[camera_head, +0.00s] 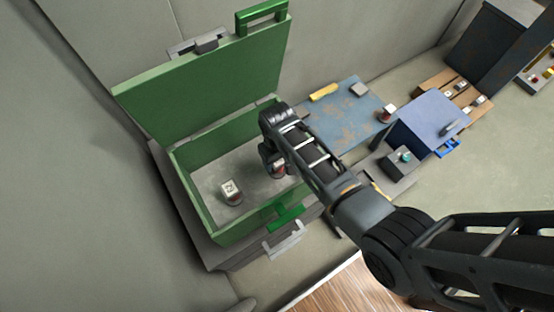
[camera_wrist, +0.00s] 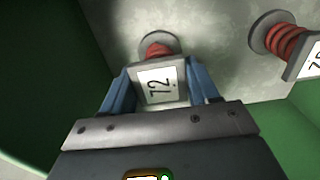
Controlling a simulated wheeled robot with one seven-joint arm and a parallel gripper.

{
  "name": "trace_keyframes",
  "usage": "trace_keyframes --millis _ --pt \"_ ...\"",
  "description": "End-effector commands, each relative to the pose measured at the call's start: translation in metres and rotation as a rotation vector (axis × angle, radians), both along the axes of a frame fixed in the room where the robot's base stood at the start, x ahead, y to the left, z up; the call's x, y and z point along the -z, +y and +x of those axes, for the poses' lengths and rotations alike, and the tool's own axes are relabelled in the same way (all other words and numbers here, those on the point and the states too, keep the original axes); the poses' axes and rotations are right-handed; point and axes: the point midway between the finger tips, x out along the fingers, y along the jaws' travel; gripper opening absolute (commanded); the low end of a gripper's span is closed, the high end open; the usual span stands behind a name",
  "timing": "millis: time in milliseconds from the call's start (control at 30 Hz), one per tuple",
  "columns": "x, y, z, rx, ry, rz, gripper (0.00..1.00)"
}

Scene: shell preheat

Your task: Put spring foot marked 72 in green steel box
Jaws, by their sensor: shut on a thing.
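The spring foot marked 72 (camera_wrist: 160,84) has a white-labelled square grey top, a red coil and a round grey base. My gripper (camera_wrist: 160,90) is shut on its square top, with a blue finger on each side. In the head view my gripper (camera_head: 272,150) is down inside the green steel box (camera_head: 190,161), near its right side. The box lid (camera_head: 205,85) stands open. I cannot tell whether the held foot's base touches the box floor. A second spring foot (camera_head: 230,189) stands on the box floor to the left; in the wrist view its label is cut off (camera_wrist: 305,62).
Right of the box are a worn blue plate (camera_head: 340,115) with a yellow bar (camera_head: 323,92), a grey block (camera_head: 359,89) and another foot (camera_head: 387,113). Beyond are a blue lidded box (camera_head: 425,118) and a wooden tray (camera_head: 447,78) with several feet. The box floor's middle is clear.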

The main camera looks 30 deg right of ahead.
Motion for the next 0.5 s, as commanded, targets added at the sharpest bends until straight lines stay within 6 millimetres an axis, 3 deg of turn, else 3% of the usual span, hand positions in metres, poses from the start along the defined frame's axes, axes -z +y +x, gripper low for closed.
trace_keyframes --millis 433,467,500 --pt "0.0075 -0.0001 0.0003 0.0 -0.001 0.0 0.16" --pt "0.0067 -0.0001 -0.0001 0.0 0.0 0.0 0.63" --pt "0.0065 -0.0002 -0.0001 0.0 0.0 0.0 0.67"
